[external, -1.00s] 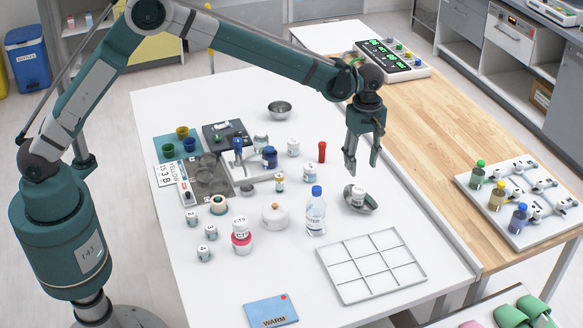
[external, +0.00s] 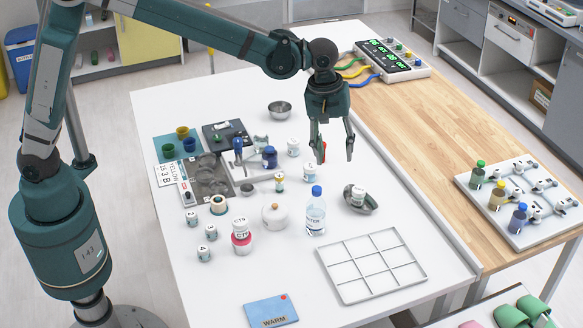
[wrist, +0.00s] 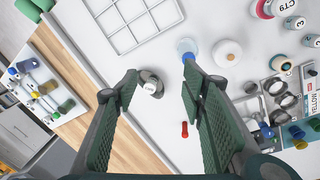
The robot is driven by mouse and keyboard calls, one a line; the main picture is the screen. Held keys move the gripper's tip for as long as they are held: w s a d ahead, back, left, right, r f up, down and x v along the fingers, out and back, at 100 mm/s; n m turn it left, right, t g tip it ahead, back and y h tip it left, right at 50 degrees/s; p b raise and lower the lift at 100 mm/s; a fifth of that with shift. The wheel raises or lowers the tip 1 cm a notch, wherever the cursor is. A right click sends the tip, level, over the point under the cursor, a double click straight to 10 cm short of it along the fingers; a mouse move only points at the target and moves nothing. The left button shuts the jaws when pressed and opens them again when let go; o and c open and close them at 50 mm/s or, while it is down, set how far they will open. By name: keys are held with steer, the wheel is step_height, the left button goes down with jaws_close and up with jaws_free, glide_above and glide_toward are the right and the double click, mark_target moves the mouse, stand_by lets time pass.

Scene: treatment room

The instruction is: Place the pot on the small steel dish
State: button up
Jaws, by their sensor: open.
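A round white lidded pot (external: 274,216) with a small knob stands on the white table; it also shows in the wrist view (wrist: 228,53). A small white labelled jar (external: 358,193) sits in a grey metal dish (external: 370,207) to its right. This dish shows between my fingers in the wrist view (wrist: 148,75). A small steel bowl (external: 279,108) stands empty towards the back. I cannot tell for sure which pot and dish are meant. My gripper (external: 335,160) is open and empty, above the table, behind the grey dish. Its left finger partly covers a red tube (wrist: 185,130).
A water bottle (external: 316,212) stands between the lidded pot and the grey dish. A white divided tray (external: 345,268) lies in front. Several jars and a red-and-white CT9 container (external: 241,238) stand at left. A bottle rack (external: 518,205) is on the wooden table.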

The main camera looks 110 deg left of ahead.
steer(key=s+d+r+m+t, duration=0.1)
steer(key=s+d+r+m, duration=0.4)
steer(key=s+d, duration=0.45)
steer(key=s+d+r+m+t, duration=0.2)
steer(key=s+d+r+m, duration=0.3)
steer(key=d, duration=0.8)
steer(key=s+d+f+m+t, duration=0.1)
steer(key=s+d+f+m, duration=0.2)
steer(key=s, duration=0.9)
steer(key=s+d+f+m+t, duration=0.1)
steer(key=s+d+f+m, duration=0.2)
steer(key=s+d+m, duration=0.4)
steer(key=s+d, duration=0.4)
steer(key=d, duration=0.1)
steer(key=shift+s+d+m+t+h, duration=0.25)
steer(key=shift+s+m+t+h, duration=0.05)
steer(key=shift+s+t+h, duration=0.1)
